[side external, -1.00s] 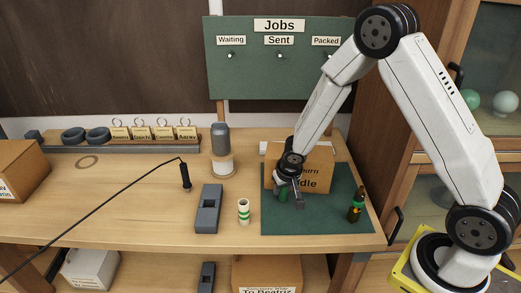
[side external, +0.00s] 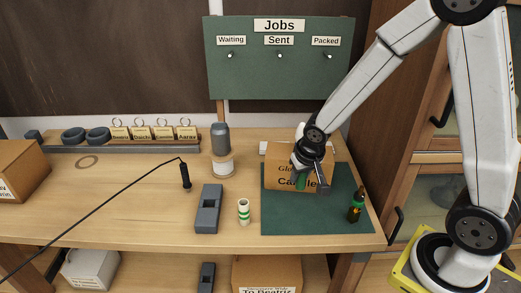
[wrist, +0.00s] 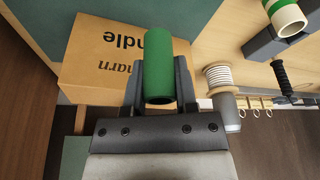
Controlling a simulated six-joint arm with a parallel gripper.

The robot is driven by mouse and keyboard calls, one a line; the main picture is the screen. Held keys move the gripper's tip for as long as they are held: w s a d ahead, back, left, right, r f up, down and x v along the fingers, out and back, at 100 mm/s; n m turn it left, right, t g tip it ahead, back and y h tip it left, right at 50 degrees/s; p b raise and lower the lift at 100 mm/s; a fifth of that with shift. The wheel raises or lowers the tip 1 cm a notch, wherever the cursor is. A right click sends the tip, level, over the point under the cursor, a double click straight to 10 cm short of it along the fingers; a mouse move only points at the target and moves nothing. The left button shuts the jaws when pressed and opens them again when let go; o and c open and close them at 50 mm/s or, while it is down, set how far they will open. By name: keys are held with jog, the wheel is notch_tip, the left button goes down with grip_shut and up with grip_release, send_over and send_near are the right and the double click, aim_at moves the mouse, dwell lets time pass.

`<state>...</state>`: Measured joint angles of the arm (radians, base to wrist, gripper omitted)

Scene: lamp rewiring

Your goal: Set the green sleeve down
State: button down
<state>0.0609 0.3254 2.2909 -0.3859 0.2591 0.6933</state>
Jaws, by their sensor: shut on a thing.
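The green sleeve (wrist: 159,68) is a plain green tube, held between the two fingers of my gripper (wrist: 157,88) in the wrist view. In the side view my gripper (side external: 310,187) is shut on the green sleeve (side external: 301,183), in front of the cardboard box and over the green mat (side external: 290,219). The sleeve is small and partly covered by the fingers there. I cannot tell how high its lower end is above the mat.
Left of the mat are a white tube with green bands (side external: 243,212), a grey block (side external: 208,209) and a spool (side external: 222,165). The mat's front is clear.

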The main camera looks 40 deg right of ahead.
jog(key=s+r, duration=0.3)
jog(key=s, duration=0.5)
jog(key=shift+a+r, duration=0.25)
jog(key=shift+a, duration=0.1)
jog(key=shift+r, duration=0.2)
dwell(0.3)
jog(key=shift+r, duration=2.4)
jog(key=w+d+r+m, duration=0.1)
jog(key=w+d, duration=0.4)
jog(key=d, duration=0.2)
jog(key=w+d+m, duration=0.1)
jog(key=w+d, duration=0.4)
jog(key=d, duration=0.2)
jog(key=w+d+f+m+h, duration=0.1)
jog(key=w+d+m, duration=0.1)
jog(key=d, duration=1.3)
jog(key=shift+g, duration=0.4)
jog(key=shift+s+f, duration=0.15)
jog(key=shift+f, duration=6.9)
jog(key=shift+f, duration=0.1)
